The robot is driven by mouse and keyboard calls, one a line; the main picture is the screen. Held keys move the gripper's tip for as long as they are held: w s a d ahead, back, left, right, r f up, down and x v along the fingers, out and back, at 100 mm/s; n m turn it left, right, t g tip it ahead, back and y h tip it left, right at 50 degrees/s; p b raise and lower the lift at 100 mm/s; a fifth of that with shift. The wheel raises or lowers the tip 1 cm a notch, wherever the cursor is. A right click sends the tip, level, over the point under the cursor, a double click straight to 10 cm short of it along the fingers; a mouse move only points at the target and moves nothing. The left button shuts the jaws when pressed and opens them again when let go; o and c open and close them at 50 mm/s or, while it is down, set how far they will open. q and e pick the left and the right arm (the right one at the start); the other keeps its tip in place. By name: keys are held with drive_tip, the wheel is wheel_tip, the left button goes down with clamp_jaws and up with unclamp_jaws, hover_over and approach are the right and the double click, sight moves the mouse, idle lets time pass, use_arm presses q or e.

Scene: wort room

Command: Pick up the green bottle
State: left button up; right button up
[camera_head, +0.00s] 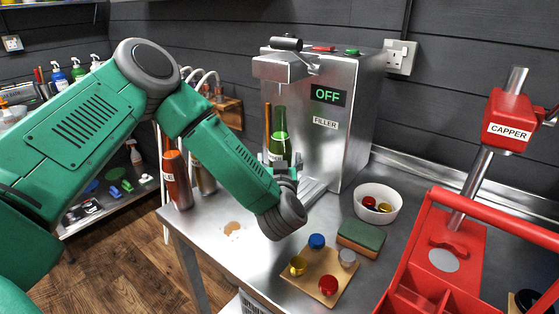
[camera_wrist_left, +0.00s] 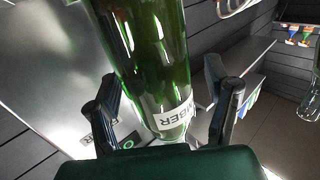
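The green bottle (camera_head: 280,138) stands upright at the filler (camera_head: 325,110), which reads OFF. Its lower part is hidden behind my left gripper (camera_head: 285,174) in the camera_head view. In the left wrist view the bottle (camera_wrist_left: 150,60) is large, with a white label partly reading "BER", and lies between the two fingers. The fingers are spread, with a visible gap between the bottle and the finger on the right. My left gripper is open around the bottle. My right gripper is not in view.
A wooden board (camera_head: 322,276) with several coloured caps lies in front. A green sponge (camera_head: 361,237) and a white bowl (camera_head: 378,205) are to the right. A red capper (camera_head: 507,122) and a red carrier (camera_head: 425,287) fill the right side. An orange-brown bottle (camera_head: 177,180) stands at the left.

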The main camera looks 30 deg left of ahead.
use_arm(q)
drive_tip(key=shift+d, duration=0.25)
drive_tip(key=c, duration=1.3)
drive_tip(key=shift+r, duration=0.15)
clamp_jaws()
drive_tip(key=shift+r, duration=0.1)
drive_tip(key=shift+w+a+r, duration=0.1)
drive_tip(key=shift+a+r, duration=0.05)
drive_tip(key=shift+r, duration=0.35)
drive_tip(key=b+v, duration=0.3)
drive_tip(key=v, duration=1.5)
drive_tip(key=shift+r, duration=0.15)
